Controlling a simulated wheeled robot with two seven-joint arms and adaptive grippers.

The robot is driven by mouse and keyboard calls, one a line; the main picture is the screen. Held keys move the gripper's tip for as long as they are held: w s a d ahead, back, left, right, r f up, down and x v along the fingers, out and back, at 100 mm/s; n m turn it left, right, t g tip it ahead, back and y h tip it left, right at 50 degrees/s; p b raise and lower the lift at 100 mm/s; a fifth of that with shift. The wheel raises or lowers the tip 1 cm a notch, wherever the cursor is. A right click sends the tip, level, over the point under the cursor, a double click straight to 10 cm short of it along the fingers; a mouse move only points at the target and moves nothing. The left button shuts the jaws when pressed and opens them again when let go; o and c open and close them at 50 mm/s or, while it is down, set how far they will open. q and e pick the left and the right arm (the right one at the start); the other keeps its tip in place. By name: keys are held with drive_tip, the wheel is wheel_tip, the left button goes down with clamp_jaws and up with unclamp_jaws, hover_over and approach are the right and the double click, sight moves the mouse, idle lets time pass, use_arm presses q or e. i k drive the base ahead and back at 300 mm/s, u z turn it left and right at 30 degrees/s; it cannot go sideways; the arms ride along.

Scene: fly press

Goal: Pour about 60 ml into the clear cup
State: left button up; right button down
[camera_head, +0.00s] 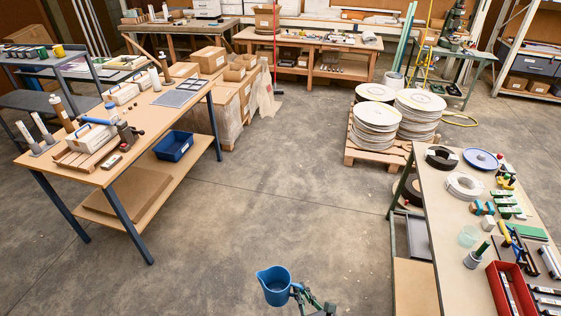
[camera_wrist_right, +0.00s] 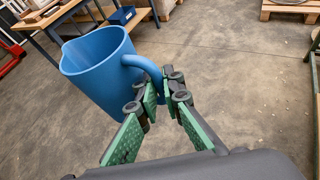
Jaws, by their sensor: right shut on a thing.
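My right gripper (camera_head: 299,290) is shut on the handle of a blue jug (camera_head: 274,288) and holds it over the open floor, left of the right-hand bench. The jug looks about upright, its spout to the left; its contents cannot be made out. In the wrist view the green-padded fingers (camera_wrist_right: 163,92) close around the handle of the jug (camera_wrist_right: 98,66). The clear cup (camera_head: 468,236), pale and see-through, stands on the right-hand bench, well apart from the jug. My left gripper is not in view.
The right-hand bench (camera_head: 433,205) also holds a grey-green cylinder (camera_head: 474,257), a red tray (camera_head: 492,284), rolls and several small tools near the cup. A left-hand bench (camera_head: 160,108) carries boxes and tools. A pallet with stacked discs (camera_head: 376,125) stands behind. The middle floor is clear.

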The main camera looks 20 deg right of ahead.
sight(464, 240)
drive_tip(key=z, duration=0.65)
drive_tip(key=i, duration=0.65)
drive_tip(key=z, duration=0.95)
drive_tip(key=i, duration=1.05)
drive_tip(key=z, duration=0.3)
